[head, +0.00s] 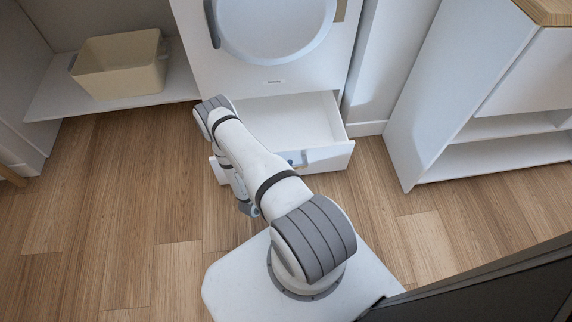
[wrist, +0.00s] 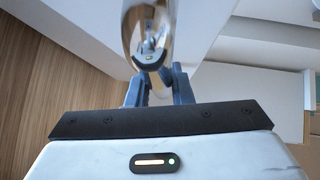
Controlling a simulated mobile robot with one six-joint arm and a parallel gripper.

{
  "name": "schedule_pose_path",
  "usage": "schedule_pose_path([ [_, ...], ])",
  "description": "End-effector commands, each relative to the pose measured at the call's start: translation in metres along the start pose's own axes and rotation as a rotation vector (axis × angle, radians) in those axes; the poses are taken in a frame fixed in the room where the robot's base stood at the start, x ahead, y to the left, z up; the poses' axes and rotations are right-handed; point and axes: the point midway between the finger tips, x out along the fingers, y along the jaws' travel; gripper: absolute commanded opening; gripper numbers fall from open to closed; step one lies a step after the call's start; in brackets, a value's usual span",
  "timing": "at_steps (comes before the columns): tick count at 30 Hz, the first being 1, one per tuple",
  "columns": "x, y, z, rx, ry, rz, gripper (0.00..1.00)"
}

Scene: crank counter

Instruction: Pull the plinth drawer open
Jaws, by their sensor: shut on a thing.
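The plinth drawer (head: 325,157) is at the foot of the white appliance in the head view. It stands pulled out, with its empty white inside (head: 300,118) showing. In the wrist view, a shiny metal handle (wrist: 136,30) runs down from the top edge to my gripper (wrist: 158,84). The two blue-grey fingers are shut on the handle, one on each side of its lower end. In the head view my arm hides the left part of the drawer front, and the grip itself is not clear there.
The white appliance (head: 265,75) with a round door stands above the drawer. A beige bin (head: 120,68) sits on a low shelf (head: 60,97) at the left. A white cabinet (head: 455,95) stands at the right. The wooden floor (head: 120,200) is clear in front.

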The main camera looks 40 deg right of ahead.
Motion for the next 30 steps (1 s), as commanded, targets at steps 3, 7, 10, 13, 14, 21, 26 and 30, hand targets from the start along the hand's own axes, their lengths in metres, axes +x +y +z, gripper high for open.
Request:
schedule_pose_path([
  [3, 0.000, 0.001, -0.003, -0.002, 0.007, 0.002, 0.00],
  [7, -0.001, 0.001, -0.003, -0.003, 0.006, 0.002, 0.00],
  [10, -0.001, 0.002, -0.003, -0.004, 0.006, 0.002, 0.23],
  [13, -0.001, 0.001, -0.002, -0.004, 0.004, 0.002, 0.31],
  [14, -0.001, 0.001, -0.002, -0.003, 0.003, 0.001, 0.34],
  [21, -0.002, 0.001, 0.000, -0.003, 0.000, 0.000, 0.41],
  [26, -0.005, 0.000, 0.000, -0.003, -0.003, 0.000, 0.41],
  [30, -0.019, -0.001, 0.001, -0.004, -0.007, 0.000, 0.41],
])
